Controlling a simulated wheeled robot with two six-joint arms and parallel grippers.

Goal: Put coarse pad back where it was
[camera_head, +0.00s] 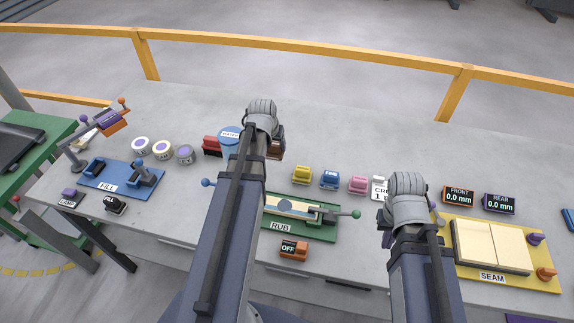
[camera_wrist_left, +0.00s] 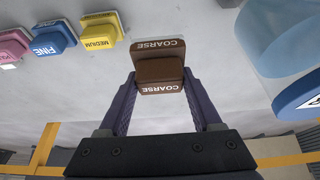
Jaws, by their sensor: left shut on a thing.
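The coarse pad (camera_wrist_left: 160,70) is a brown block with white COARSE lettering on its top and side. My left gripper (camera_wrist_left: 160,90) is shut on it, with a dark finger on each side. In the head view the brown pad (camera_head: 277,148) shows partly behind my left wrist, near the left end of the row of pads. I cannot tell whether it touches the slab. My right arm (camera_head: 407,190) hangs over the slab at the right; its fingers are hidden behind its wrist.
The yellow medium pad (camera_head: 302,174), blue fine pad (camera_head: 330,180) and pink pad (camera_head: 358,185) stand in a row. A blue water tub (camera_head: 230,138) and a red block (camera_head: 212,146) are left of the coarse pad. The green RUB fixture (camera_head: 322,232) lies in front.

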